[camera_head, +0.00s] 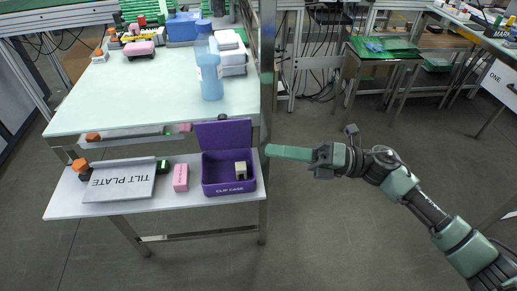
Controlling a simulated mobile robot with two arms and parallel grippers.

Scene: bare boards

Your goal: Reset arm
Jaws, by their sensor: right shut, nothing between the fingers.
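My right arm comes in from the lower right. Its gripper (290,153) points left, with its green fingers together and nothing between them. It hangs over the floor, just right of the table's corner leg and the lower shelf. It looks close to the leg in the picture, but I cannot tell whether it touches. My left gripper does not show.
A purple open box labelled CLIP CASE (229,188), a pink block (180,177) and a tilt plate (120,182) are on the lower shelf. A blue bottle (210,70) stands on the table top (150,100). Open floor (330,230) lies right of the table.

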